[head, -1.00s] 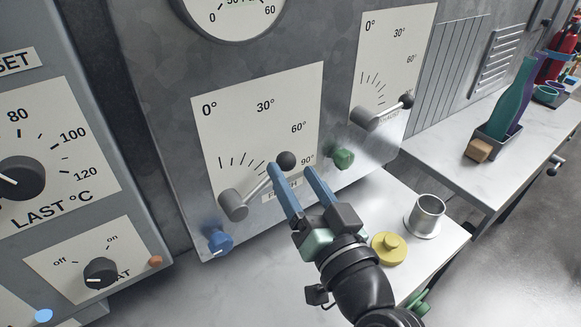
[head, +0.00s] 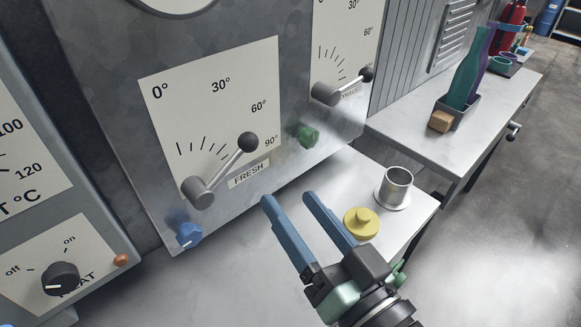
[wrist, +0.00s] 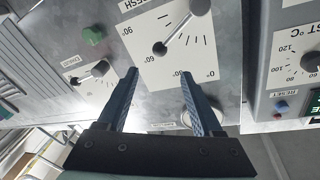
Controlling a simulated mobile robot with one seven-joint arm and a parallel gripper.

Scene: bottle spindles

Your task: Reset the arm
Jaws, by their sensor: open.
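My gripper (head: 288,199) is open and empty in the head view, its two blue fingers pointing up and left toward the panel. It is below the FRESH lever and apart from it. The FRESH lever (head: 225,166) has a dark ball knob and points up and right, between the 60° and 90° marks. In the wrist view the blue fingers (wrist: 152,85) stand wide apart with the panel between and beyond them, and the FRESH lever (wrist: 175,28) shows upside down.
The EXHAUST lever (head: 342,86) is to the right on the same panel. A blue knob (head: 188,235) and green knob (head: 308,136) stick out below. A yellow lidded piece (head: 361,224) and a metal cup (head: 395,186) stand on the white bench close to my gripper. Bottles (head: 467,75) stand farther right.

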